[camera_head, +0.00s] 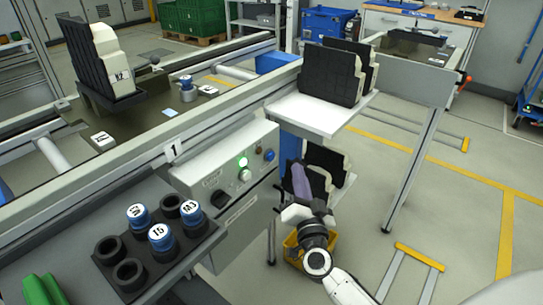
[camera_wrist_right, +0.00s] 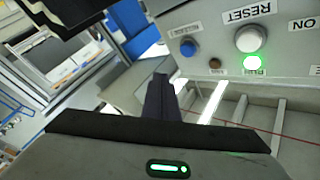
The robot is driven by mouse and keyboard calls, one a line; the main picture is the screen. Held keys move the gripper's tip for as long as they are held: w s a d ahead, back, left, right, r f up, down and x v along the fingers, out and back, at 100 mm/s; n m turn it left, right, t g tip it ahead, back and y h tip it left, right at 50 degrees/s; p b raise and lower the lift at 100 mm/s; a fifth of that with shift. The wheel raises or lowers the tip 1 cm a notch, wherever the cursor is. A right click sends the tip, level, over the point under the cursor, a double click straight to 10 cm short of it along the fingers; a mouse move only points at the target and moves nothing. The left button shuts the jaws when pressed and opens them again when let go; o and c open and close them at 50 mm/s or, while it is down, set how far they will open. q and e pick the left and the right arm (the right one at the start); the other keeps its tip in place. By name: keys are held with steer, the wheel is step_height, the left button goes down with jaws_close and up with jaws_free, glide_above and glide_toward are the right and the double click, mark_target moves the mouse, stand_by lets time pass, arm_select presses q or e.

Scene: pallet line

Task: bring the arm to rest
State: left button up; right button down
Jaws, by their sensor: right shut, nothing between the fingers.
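My right gripper (camera_head: 299,178) is in the lower middle of the head view, its arm coming in from the bottom right. Its dark fingers are together with nothing between them, pointing away to the right of the control box (camera_head: 225,212). In the right wrist view the shut fingers (camera_wrist_right: 160,92) stand in the middle, below and left of the box's button panel (camera_wrist_right: 245,45). The gripper looks apart from the box. A green lamp (camera_head: 243,162) glows on the box, and a lit green button (camera_wrist_right: 252,62) shows in the wrist view. My left gripper is not in view.
A white shelf (camera_head: 305,115) with black-and-white parts (camera_head: 330,75) stands above and behind the gripper. More such parts (camera_head: 326,160) sit lower, close behind it. A yellow bin (camera_head: 292,250) is beneath. A dark rack (camera_head: 170,262) holds blue-capped pieces. Open floor lies right.

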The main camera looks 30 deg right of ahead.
steer(key=s+a+f+n+g+y+p, duration=0.2)
steer(key=s+a+f+n+y, duration=0.3)
steer(key=a, duration=0.4)
steer(key=s+a+f+n+g+y+p, duration=0.1)
steer(key=s+a+f+n+y+p, duration=0.15)
steer(key=s+a+n+y, duration=0.45)
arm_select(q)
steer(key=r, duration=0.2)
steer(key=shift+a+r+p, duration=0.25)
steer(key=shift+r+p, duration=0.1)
arm_select(e)
steer(key=s+a+f+n+g+h, duration=0.1)
steer(key=s+a+f+n+g, duration=0.1)
steer(key=s+f+g, duration=0.4)
steer(key=s+a+f, duration=0.1)
steer(key=s+f, duration=0.2)
steer(key=s, duration=0.4)
steer(key=shift+a+h, duration=0.15)
steer(key=shift+h, duration=0.25)
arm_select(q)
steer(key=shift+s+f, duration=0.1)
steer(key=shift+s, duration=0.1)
arm_select(e)
steer(key=shift+s, duration=0.1)
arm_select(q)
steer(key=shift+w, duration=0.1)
